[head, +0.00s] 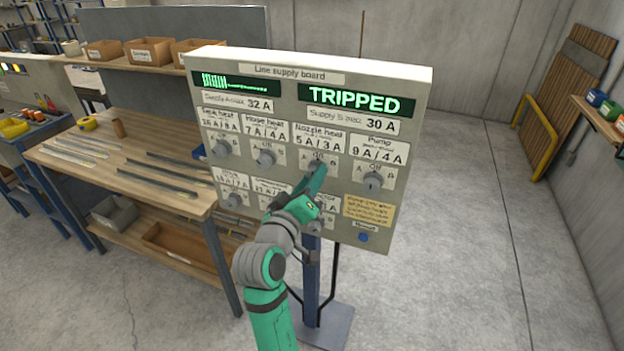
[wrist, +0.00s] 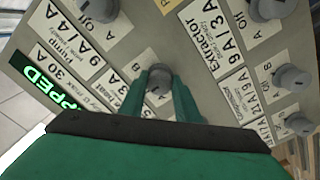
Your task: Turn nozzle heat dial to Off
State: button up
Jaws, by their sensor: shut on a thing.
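The nozzle heat dial (head: 316,164) is a grey knob in the upper row of the line supply board (head: 437,90), under a label reading 5 A / 3 A. My gripper (head: 317,175) reaches it from the front and covers much of it in the head view. In the wrist view the two green fingers sit on either side of the grey dial (wrist: 158,82), shut on it. The dial's pointer direction cannot be made out. The board's right display (head: 356,99) reads TRIPPED.
The hose heat dial (head: 265,157) and pump dial (head: 373,181) flank this dial. The lower row is partly hidden by my arm. A workbench (head: 130,150) with strips stands left of the board. The floor to the right is clear.

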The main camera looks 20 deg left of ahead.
jog(key=o, duration=1)
jog(key=shift+o, duration=0.2)
jog(key=s, duration=1.1)
jog(key=shift+a, duration=0.2)
jog(key=s+d+f+g+y, duration=0.1)
jog(key=s+d+f, duration=0.2)
jog(key=f, duration=0.5)
jog(key=s+d+f+m+y, duration=0.1)
jog(key=s+d+f, duration=0.25)
jog(key=f, duration=0.45)
jog(key=s+d+f+g+y, duration=0.1)
jog(key=s+d+f, duration=0.25)
jog(key=f, duration=0.45)
jog(key=s+d+f+m, duration=0.1)
jog(key=s+d+m, duration=0.1)
jog(key=s, duration=0.6)
jog(key=s+d+f+m+h, duration=0.1)
jog(key=s+d+f+m, duration=0.1)
jog(key=s, duration=0.6)
jog(key=s+d+f+m+h, duration=0.1)
jog(key=s+d+m, duration=0.2)
jog(key=s+d, duration=0.3)
jog(key=shift+s+f+m+g, duration=0.3)
jog(key=shift+s+f, duration=0.1)
jog(key=shift+s, duration=0.65)
